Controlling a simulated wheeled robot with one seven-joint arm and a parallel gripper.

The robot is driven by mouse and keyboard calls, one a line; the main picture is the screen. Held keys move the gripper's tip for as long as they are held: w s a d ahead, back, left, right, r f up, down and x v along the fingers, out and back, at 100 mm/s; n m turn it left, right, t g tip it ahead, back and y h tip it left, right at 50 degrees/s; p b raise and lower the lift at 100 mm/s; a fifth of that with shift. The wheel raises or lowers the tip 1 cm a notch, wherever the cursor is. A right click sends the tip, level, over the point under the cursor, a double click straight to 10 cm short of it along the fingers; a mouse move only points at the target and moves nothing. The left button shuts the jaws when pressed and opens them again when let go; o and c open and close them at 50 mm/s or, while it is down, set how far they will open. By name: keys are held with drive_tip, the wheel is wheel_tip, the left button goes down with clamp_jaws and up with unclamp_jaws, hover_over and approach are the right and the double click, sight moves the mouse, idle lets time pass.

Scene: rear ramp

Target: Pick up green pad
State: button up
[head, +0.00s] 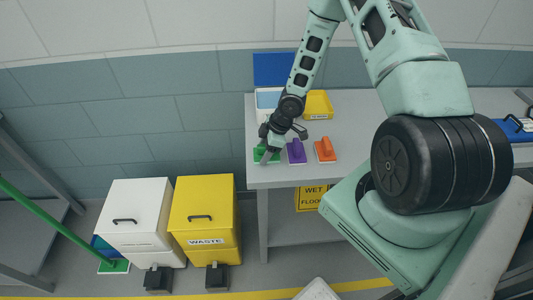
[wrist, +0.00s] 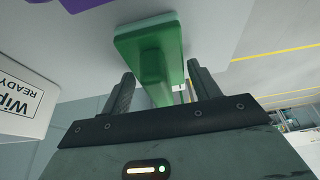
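The green pad (head: 261,157) lies at the left end of the grey table, partly hidden behind my gripper (head: 277,147) in the head view. In the wrist view the green pad (wrist: 148,38) shows its flat base and its raised handle pointing toward my gripper (wrist: 160,72). The two dark fingers are spread, one on each side of the handle, with small gaps beside it. Nothing is clamped between them. How deep the fingers reach along the handle is hard to tell.
A purple pad (head: 297,152) and an orange pad (head: 325,150) stand to the right of the green pad. White (head: 139,213) and yellow (head: 204,213) bins stand on the floor at the left.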

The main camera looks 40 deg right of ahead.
drive_tip(key=c, duration=0.6)
drive_tip(key=shift+r, duration=0.1)
wheel_tip(320, 180, up, 10)
drive_tip(key=shift+f+p, duration=0.1)
drive_tip(key=shift+p, duration=0.4)
drive_tip(key=shift+o, duration=1.4)
drive_tip(key=shift+c, duration=0.4)
